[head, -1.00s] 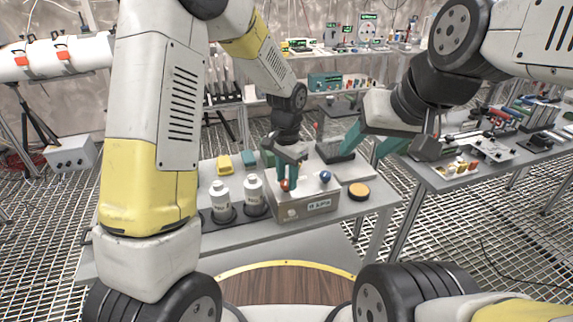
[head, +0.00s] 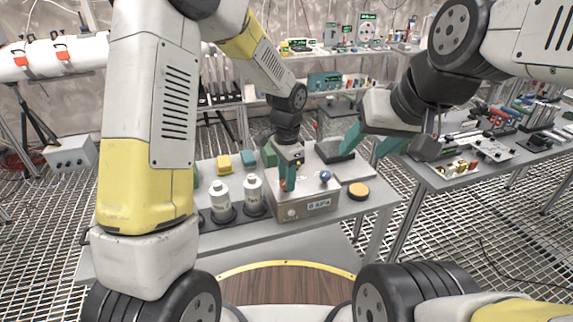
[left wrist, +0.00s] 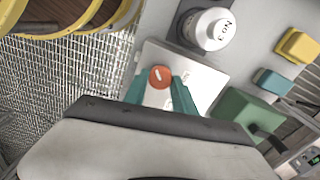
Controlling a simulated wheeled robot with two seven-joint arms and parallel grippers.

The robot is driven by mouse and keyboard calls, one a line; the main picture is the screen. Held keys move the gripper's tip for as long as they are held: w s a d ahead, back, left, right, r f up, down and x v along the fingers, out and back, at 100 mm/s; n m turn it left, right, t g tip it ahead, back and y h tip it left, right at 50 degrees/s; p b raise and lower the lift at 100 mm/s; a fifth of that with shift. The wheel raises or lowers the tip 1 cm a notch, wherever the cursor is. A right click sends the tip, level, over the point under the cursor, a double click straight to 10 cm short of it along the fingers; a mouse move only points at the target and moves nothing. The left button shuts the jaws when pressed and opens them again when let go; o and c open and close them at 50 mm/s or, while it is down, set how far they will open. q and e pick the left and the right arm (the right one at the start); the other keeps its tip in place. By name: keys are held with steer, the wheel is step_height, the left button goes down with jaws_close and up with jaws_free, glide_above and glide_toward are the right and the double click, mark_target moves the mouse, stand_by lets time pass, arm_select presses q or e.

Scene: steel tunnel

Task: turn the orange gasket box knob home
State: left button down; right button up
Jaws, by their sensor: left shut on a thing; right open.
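The grey gasket box (head: 291,211) stands on the near table with a label on its front and a blue knob (head: 325,175) on its top right. My left gripper (head: 288,181) points down over the left part of the box top. In the left wrist view the orange knob (left wrist: 160,76), with a pale line on its top, sits between the teal fingers of my left gripper (left wrist: 160,92), which is shut on it. In the head view the fingers mostly hide this knob. My right gripper (head: 370,142) is open and empty, above and right of the box.
Two white bottles (head: 221,199) (head: 254,194) stand close left of the box. Yellow (head: 224,164) and green (head: 268,155) blocks lie behind. A round orange-topped disc (head: 358,190) lies to the right. A second table (head: 440,180) with tools stands further right.

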arm_select(q)
steer(key=c, duration=1)
jaws_free()
steer(key=shift+r, duration=0.1)
step_height(320, 180, up, 8)
steer(key=shift+f, duration=0.15)
